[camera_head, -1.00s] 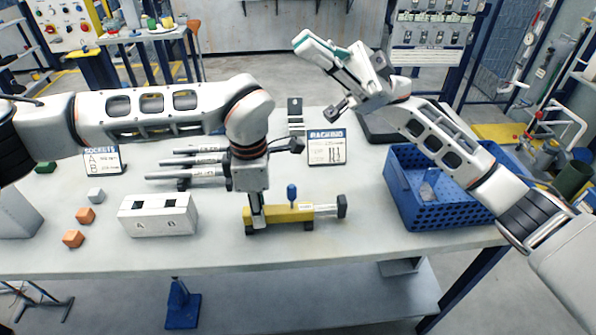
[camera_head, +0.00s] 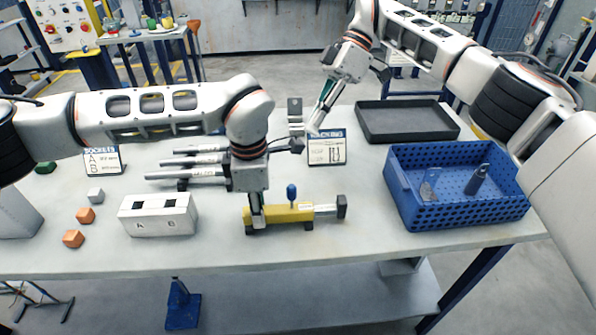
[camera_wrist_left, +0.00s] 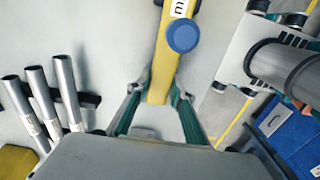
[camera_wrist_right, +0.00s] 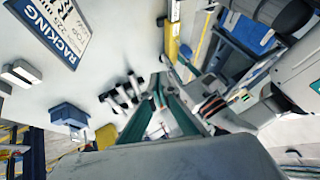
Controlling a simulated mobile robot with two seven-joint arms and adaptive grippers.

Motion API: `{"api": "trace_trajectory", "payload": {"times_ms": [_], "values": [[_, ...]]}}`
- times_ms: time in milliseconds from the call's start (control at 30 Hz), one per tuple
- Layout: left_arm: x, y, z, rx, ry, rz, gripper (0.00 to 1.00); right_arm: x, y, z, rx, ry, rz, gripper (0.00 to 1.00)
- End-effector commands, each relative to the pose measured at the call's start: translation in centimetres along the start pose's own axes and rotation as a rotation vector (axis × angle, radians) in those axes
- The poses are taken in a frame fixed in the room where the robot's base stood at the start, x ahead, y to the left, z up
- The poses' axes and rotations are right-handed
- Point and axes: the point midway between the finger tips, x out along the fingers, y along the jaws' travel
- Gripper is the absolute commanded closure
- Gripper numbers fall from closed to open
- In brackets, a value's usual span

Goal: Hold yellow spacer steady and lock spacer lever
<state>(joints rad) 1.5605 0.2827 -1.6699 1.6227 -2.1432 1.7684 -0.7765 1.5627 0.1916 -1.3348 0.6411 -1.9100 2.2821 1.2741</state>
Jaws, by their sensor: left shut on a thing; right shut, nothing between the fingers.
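The yellow spacer (camera_head: 282,214) lies on the table, with a blue-knobbed lever (camera_head: 292,194) standing up from its middle and a metal rod end at its right. My left gripper (camera_head: 257,222) points down and is shut on the spacer's left end. In the left wrist view, the fingers (camera_wrist_left: 158,112) sit on both sides of the yellow body (camera_wrist_left: 160,75), and the round blue knob (camera_wrist_left: 183,36) shows beyond them. My right gripper (camera_head: 318,125) is shut and empty, pointing down above the table, behind and right of the spacer. Its fingers (camera_wrist_right: 160,95) also show in the right wrist view.
A white block with sockets A and B (camera_head: 158,222) stands left of the spacer. Metal tubes (camera_head: 190,174) lie on a rack behind. A blue crate (camera_head: 459,216) and a black tray (camera_head: 405,135) are at the right.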

Motion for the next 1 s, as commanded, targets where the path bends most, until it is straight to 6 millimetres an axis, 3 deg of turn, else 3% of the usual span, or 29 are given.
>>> {"api": "trace_trajectory", "payload": {"times_ms": [200, 567, 767, 1000], "values": [[0.0, 0.0, 0.0, 0.0, -0.001, 0.001, 1.0, -1.2, -0.8, -0.1, 0.097, -0.061, -0.005, 1.0], [0.0, 0.0, 0.0, 0.0, -0.001, 0.001, 1.0, -1.1, -0.8, 0.0, 0.097, -0.062, -0.007, 1.0], [0.0, 0.0, 0.0, 0.0, -0.001, 0.001, 1.0, 0.4, -0.8, 0.2, 0.096, -0.063, -0.011, 1.0], [0.0, 0.0, 0.0, 0.0, -0.001, 0.001, 1.0, 4.5, -0.9, 0.4, 0.093, -0.061, -0.011, 1.0]]}}
